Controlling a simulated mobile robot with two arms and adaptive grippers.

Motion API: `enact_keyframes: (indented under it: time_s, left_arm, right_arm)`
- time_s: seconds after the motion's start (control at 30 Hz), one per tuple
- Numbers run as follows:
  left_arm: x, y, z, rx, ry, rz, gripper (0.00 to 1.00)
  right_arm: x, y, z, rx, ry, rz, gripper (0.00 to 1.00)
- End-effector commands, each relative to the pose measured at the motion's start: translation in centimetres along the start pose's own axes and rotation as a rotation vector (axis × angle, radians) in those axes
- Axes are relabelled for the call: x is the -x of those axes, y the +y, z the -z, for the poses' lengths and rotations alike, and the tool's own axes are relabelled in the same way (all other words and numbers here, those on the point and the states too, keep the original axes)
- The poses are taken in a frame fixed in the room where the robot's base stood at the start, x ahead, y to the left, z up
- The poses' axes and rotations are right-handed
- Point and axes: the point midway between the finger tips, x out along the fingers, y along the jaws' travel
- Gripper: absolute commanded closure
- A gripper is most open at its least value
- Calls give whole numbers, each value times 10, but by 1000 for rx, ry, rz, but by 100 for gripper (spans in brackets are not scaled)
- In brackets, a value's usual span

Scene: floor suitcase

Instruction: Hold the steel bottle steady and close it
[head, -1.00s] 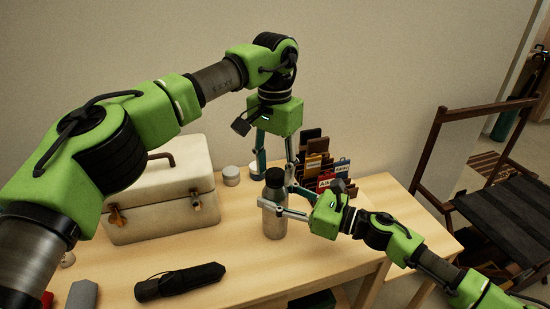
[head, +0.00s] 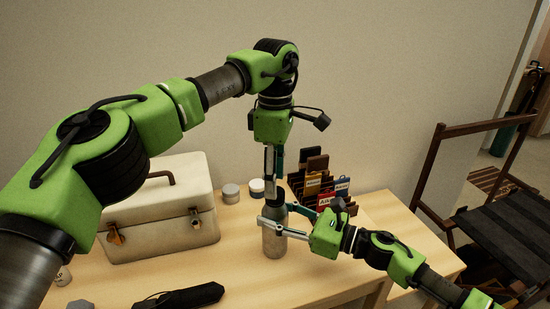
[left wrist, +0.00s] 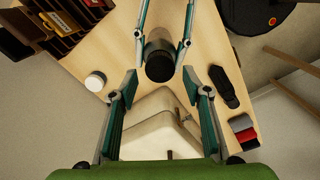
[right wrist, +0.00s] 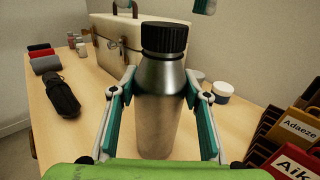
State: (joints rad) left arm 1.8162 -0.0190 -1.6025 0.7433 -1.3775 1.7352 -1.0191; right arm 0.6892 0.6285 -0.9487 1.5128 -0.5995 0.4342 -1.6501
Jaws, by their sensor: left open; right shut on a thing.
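The steel bottle (head: 274,243) stands upright on the table, also in the left wrist view (left wrist: 158,40) and right wrist view (right wrist: 160,115). Its ribbed black cap (right wrist: 164,38) sits on the neck; how tight it is cannot be told. My right gripper (head: 273,229) is shut on the bottle's body from the side, one finger on each side in the right wrist view (right wrist: 160,85). My left gripper (head: 274,182) points down, open, above the cap. In the left wrist view its fingertips (left wrist: 159,74) are on either side of the cap (left wrist: 160,71), apart from it.
A cream case (head: 160,225) stands left of the bottle. Two small jars (head: 231,193) and a card rack (head: 315,185) are behind it. A folded black umbrella (head: 182,298) lies at the front. A dark chair (head: 480,215) stands right of the table.

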Motion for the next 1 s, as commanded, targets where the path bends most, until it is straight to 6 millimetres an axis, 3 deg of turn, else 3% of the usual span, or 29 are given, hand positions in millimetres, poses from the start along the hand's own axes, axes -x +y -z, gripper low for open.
enact_keyframes:
  time_s: [1.0]
  left_arm:
    - [32,0,0,2159,-2,0,56]
  right_arm:
    - [0,0,1,-1,1,0,100]
